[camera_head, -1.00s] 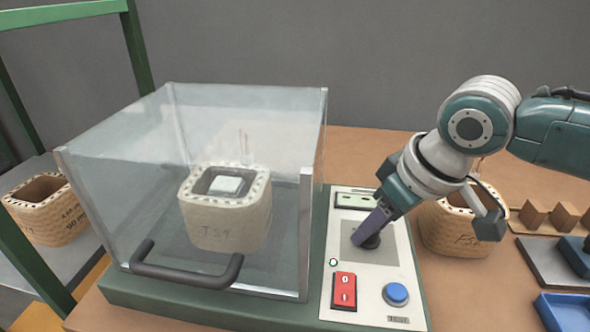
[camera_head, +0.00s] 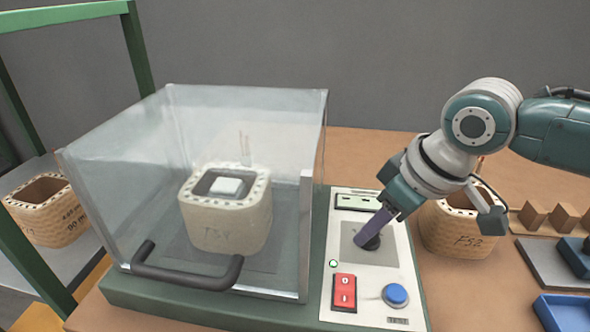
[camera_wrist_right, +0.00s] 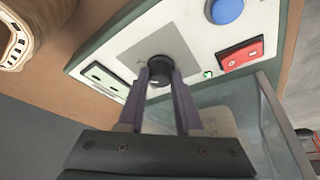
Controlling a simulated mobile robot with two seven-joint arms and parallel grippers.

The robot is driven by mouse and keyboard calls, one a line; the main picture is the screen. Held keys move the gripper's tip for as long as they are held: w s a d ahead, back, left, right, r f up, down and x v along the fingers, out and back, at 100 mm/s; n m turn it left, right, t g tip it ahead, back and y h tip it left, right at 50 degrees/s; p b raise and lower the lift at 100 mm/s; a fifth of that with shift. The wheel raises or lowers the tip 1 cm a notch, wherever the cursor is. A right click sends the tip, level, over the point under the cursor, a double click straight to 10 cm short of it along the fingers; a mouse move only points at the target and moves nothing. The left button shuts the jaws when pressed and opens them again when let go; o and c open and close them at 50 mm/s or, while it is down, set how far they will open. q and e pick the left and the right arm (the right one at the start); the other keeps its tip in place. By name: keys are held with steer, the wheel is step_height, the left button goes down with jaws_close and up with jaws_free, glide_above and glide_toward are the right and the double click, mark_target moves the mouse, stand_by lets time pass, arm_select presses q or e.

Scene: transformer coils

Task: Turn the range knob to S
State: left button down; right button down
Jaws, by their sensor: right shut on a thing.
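The range knob (camera_head: 368,242) is a round black knob on a grey square plate of the light control panel (camera_head: 340,212). My right gripper (camera_head: 372,234) reaches down to it from the upper right, and its purple fingers are shut on the knob. In the right wrist view the knob (camera_wrist_right: 159,72) sits between the two fingertips (camera_wrist_right: 160,80). A small light mark shows on the knob's near edge there. The letters around the knob are too small or hidden to read. My left gripper is not in view.
Beside the knob are a red switch (camera_head: 344,292), a blue button (camera_head: 396,294), a green lamp (camera_head: 333,264) and a display (camera_head: 356,202). A clear box (camera_head: 115,215) with a dark handle (camera_head: 187,275) encloses a coil (camera_head: 225,222). Another coil (camera_head: 450,232) stands right of the panel.

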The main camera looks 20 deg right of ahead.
steer(key=shift+n+y, duration=0.3)
steer(key=shift+n, duration=0.5)
steer(key=shift+d+n+g+y, duration=0.1)
steer(key=shift+n+g+y, duration=0.25)
steer(key=shift+n, duration=0.55)
steer(key=n+b, duration=0.1)
steer(key=n+g+y+b, duration=0.1)
steer(key=n, duration=0.1)
steer(key=shift+w+f+n+b, duration=0.15)
steer(key=shift+n+b, duration=0.15)
steer(key=n+g+b, duration=0.1)
steer(key=n+b, duration=0.1)
steer(key=n, duration=0.1)
steer(key=n+g+y+b, duration=0.1)
steer(key=n+b, duration=0.2)
steer(key=shift+w, duration=0.1)
steer(key=n+g+b, duration=0.1)
steer(key=n+b, duration=0.2)
steer(key=shift+g, duration=0.25)
steer(key=shift+n+h, duration=0.25)
steer(key=shift+n, duration=0.15)
